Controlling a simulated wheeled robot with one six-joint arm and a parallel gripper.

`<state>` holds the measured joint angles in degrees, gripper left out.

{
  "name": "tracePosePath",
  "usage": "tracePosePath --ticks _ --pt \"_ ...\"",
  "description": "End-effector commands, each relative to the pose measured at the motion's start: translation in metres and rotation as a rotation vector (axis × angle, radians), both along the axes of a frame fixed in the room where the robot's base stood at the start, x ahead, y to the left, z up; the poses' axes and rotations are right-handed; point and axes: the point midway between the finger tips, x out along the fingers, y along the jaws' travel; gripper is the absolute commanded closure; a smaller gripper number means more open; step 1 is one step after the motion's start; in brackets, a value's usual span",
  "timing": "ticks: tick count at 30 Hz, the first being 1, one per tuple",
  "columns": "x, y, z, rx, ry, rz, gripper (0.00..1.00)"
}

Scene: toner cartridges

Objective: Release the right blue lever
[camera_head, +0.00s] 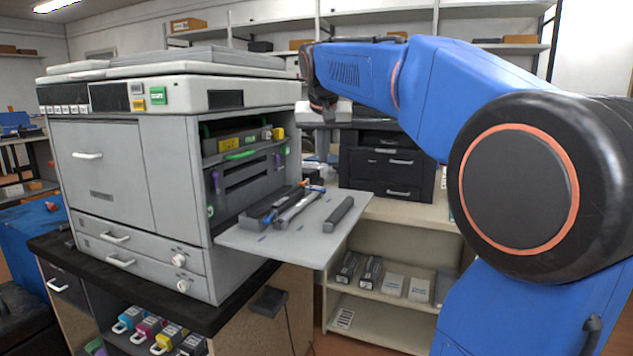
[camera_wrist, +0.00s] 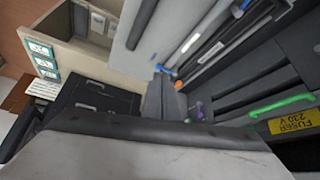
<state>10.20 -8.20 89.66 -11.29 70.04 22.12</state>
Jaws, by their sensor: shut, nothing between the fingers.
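The copier (camera_head: 150,165) stands with its right side open and a grey side panel (camera_head: 290,243) folded down. A blue lever (camera_head: 316,188) shows at the right, beside an orange tip at the back of the dark unit on the panel. A second blue lever (camera_head: 269,217) is further left and nearer. In the wrist view, a blue lever (camera_wrist: 162,69) shows beside an orange tip (camera_wrist: 178,84), with another blue part (camera_wrist: 237,12) at the top. My gripper (camera_head: 322,155) is shut and empty, hanging beside the opening, behind and above the panel. Contact with a lever cannot be told.
A green handle (camera_head: 240,155) and a yellow fuser label (camera_wrist: 294,122) are inside the opening. A dark bar (camera_head: 339,213) lies on the panel. A black printer (camera_head: 385,170) stands behind on a cream shelf unit (camera_head: 400,210), close to my gripper.

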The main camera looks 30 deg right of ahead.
Motion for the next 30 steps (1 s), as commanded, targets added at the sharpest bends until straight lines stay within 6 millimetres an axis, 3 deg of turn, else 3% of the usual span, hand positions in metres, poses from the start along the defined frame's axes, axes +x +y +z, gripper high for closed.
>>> tracePosePath --ticks 4,18,23,30 --pt "0.011 -0.008 0.007 -0.001 -0.004 -0.021 1.0" --pt "0.014 -0.01 0.006 -0.002 -0.006 -0.026 1.0" --pt "0.02 -0.014 -0.007 -0.001 -0.004 -0.027 1.0" --pt "0.038 -0.025 -0.043 0.0 -0.003 -0.026 1.0"
